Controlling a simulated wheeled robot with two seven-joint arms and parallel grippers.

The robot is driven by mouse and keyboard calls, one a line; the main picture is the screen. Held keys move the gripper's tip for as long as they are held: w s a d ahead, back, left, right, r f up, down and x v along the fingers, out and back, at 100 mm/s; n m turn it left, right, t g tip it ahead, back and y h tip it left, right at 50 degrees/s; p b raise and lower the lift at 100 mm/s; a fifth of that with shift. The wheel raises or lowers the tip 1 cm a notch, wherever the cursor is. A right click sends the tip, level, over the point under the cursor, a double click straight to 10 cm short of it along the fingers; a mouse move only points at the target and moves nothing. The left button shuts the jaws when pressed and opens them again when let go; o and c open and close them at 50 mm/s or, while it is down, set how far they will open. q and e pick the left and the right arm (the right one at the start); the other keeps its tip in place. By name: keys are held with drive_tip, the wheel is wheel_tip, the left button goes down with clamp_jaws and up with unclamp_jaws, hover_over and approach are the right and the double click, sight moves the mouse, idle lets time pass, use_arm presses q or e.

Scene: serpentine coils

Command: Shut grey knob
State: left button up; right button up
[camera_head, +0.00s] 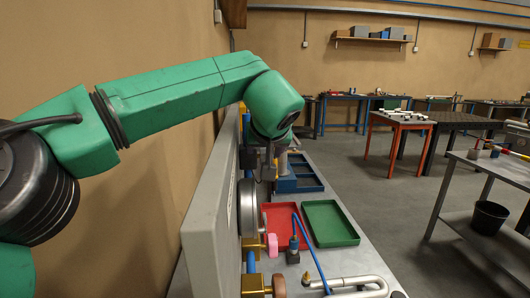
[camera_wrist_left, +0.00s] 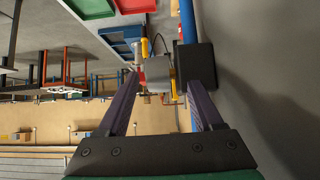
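No thing is clearly the grey knob. A round grey metal disc (camera_head: 248,207) with a small stub stands against the grey panel (camera_head: 208,215) in the head view. A small brown round knob (camera_head: 279,285) sits on a brass fitting in front of it. My left gripper (camera_head: 270,172) hangs beyond the disc, beside the panel, its fingers small and partly hidden. In the left wrist view my left gripper (camera_wrist_left: 163,102) has two dark fingers spread apart. A grey block with yellow parts (camera_wrist_left: 160,68) shows beyond the gap, with nothing visibly held. My right gripper is not in view.
A red tray (camera_head: 280,222), a green tray (camera_head: 330,223) and a blue compartment tray (camera_head: 300,176) lie on the bench. A blue-handled tool (camera_head: 294,243) stands near the trays. A bent silver pipe (camera_head: 350,284) runs along the front.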

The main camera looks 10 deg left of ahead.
use_arm(q)
drive_tip(key=shift+s+r, duration=0.25)
drive_tip(key=shift+s, duration=0.1)
drive_tip(key=b+v, duration=0.2)
drive_tip(key=v, duration=1.1)
drive_tip(key=shift+s+r+b, duration=0.25)
drive_tip(key=shift+s+b, duration=0.05)
drive_tip(key=shift+b, duration=0.05)
drive_tip(key=shift+d, duration=0.1)
drive_tip(key=shift+w, duration=0.1)
